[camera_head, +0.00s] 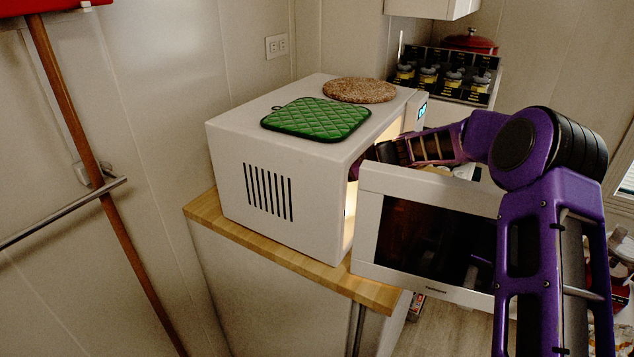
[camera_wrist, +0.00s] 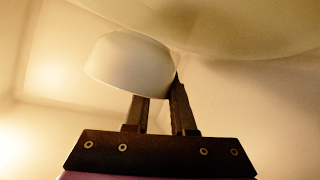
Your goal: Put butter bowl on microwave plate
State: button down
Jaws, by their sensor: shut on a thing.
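The white microwave (camera_head: 270,150) stands with its door (camera_head: 425,240) open and its inside lit. My arm reaches over the door into the opening, and the microwave's side hides my fingertips in the head view. In the wrist view, my gripper (camera_wrist: 160,100) is shut on the pale butter bowl (camera_wrist: 128,65), which sits at the fingertips. A large pale round surface, which looks like the microwave plate (camera_wrist: 235,35), fills the top of the wrist view, close to the bowl. I cannot tell whether bowl and plate touch. Any butter in the bowl is hidden.
A green quilted pot holder (camera_head: 317,118) and a round cork mat (camera_head: 359,90) lie on top of the microwave. The wooden counter (camera_head: 290,261) is narrow. A dark rack of jars (camera_head: 443,77) stands behind. The open door is close beneath my forearm.

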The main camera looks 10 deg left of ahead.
jog(key=shift+d+f, duration=0.15)
jog(key=shift+f, duration=1.4)
jog(key=shift+f, duration=0.15)
jog(key=c, duration=0.7)
grip_release()
jog(key=shift+c, duration=0.2)
jog(key=shift+d+r, duration=0.2)
jog(key=v, duration=1.1)
jog(key=shift+s+d+r, duration=0.1)
jog(key=shift+d, duration=0.2)
